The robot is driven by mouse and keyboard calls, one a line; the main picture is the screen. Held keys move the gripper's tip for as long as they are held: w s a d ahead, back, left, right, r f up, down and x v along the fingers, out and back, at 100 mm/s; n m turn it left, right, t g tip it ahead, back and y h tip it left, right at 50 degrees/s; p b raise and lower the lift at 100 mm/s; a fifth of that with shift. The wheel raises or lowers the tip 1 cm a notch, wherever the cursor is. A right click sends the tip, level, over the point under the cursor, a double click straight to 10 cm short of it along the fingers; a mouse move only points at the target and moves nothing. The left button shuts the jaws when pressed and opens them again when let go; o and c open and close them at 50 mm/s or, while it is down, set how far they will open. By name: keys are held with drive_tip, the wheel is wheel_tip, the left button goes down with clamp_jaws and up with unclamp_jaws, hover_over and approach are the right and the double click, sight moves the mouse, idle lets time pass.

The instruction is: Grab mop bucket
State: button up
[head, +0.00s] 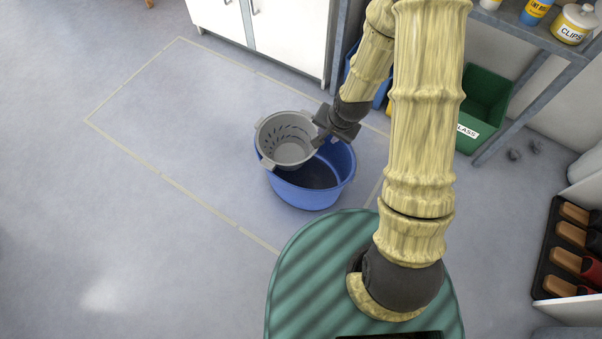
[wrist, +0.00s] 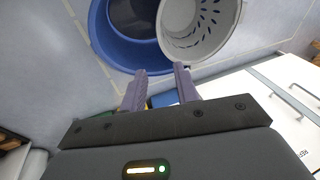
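The mop bucket (head: 325,190) is a round blue tub standing on the floor, with a grey slotted wringer basket (head: 284,150) set in its far left side. My gripper (head: 319,137) is at the bucket's far right rim, close to the basket's right edge. In the wrist view the blue bucket (wrist: 120,48) and the basket (wrist: 190,45) lie just beyond my fingertips (wrist: 161,70). The two fingers are apart with nothing held between them. I cannot tell whether a fingertip touches the rim. My gripper hides part of the rim in the head view.
A white cabinet (head: 290,35) stands behind the bucket. A green bin labelled glass (head: 484,105) and a metal shelf (head: 540,40) with containers are at the right. A rack with brushes (head: 570,235) is at far right. Open floor with a taped outline lies left.

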drive_tip(key=shift+m, duration=0.3)
drive_tip(key=x, duration=0.2)
drive_tip(key=s+b+x, duration=0.1)
drive_tip(key=x, duration=0.1)
drive_tip(key=shift+w+f, duration=0.1)
drive_tip(key=shift+f, duration=0.2)
drive_tip(key=b+x, duration=0.7)
drive_tip(key=x, duration=0.5)
drive_tip(key=shift+a, duration=0.2)
